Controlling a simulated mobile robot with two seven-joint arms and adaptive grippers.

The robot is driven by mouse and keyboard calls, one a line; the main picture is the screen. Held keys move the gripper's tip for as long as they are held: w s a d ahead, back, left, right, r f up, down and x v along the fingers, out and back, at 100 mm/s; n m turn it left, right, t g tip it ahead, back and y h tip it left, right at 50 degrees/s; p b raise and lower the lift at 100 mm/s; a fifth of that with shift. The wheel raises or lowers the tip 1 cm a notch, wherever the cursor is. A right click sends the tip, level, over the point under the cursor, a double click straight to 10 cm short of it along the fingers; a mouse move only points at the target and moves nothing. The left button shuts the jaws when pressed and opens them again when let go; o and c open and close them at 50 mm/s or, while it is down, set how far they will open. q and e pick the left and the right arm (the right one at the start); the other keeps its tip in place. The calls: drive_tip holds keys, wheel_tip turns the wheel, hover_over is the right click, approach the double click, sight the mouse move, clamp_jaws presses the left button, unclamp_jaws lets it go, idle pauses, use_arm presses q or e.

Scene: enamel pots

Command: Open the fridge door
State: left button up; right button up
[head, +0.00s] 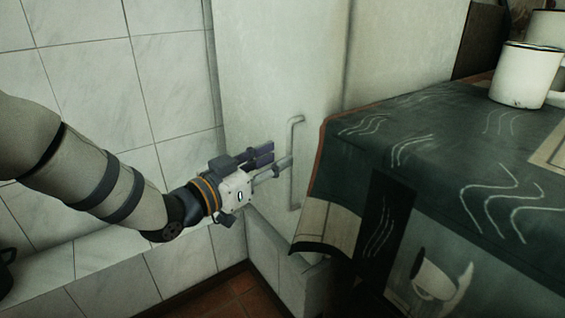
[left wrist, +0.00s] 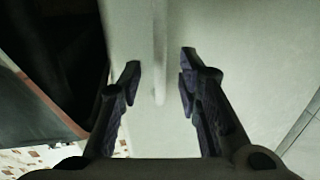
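The fridge door (head: 275,65) is a pale, worn upright panel in the head view, and it looks shut. Its handle (head: 292,180) is a thin vertical bar near the door's right side. My left gripper (head: 276,159) is close to the handle, just left of it, with its fingers pointing at it. In the left wrist view the gripper (left wrist: 160,66) is open, and the handle (left wrist: 160,40) shows in the gap between the two fingers, touching neither visibly. I cannot tell how deep the handle sits between them. My right gripper is not in view.
A table covered with a dark patterned cloth (head: 430,150) stands right of the handle, its hanging corner close to the handle. White enamel mugs (head: 523,78) stand on it. A tiled wall (head: 90,75) is at the left, and a low ledge (head: 100,245) runs below it.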

use_arm(q)
drive_tip(key=shift+x, duration=1.15)
drive_tip(key=shift+w+d+b, duration=0.15)
drive_tip(key=shift+b, duration=0.15)
clamp_jaws()
